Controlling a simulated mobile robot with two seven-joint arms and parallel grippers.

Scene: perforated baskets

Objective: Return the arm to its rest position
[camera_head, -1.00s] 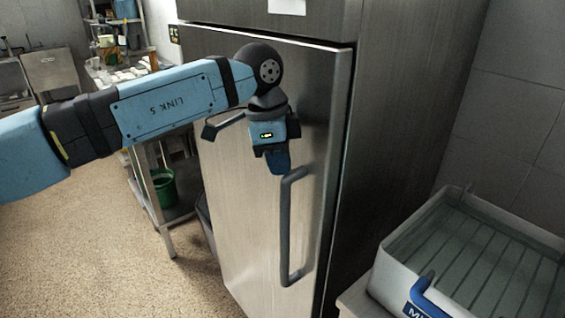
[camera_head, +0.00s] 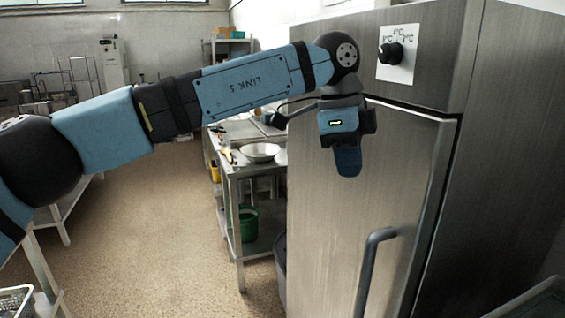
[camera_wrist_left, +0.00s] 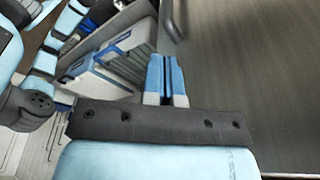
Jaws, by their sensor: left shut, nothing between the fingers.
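My left arm reaches in from the left in the head view, and its blue and black gripper (camera_head: 348,163) points down in front of the steel fridge door (camera_head: 330,220). The gripper is up and left of the door's dark handle (camera_head: 372,265) and apart from it. In the left wrist view the two blue fingers (camera_wrist_left: 166,80) are together with nothing between them. My right gripper is not in view.
A dial (camera_head: 391,54) sits on the fridge's upper panel. Left of the fridge a steel table (camera_head: 255,168) carries a white bowl (camera_head: 260,151), with a green bucket (camera_head: 247,224) below. The speckled floor (camera_head: 160,230) is open.

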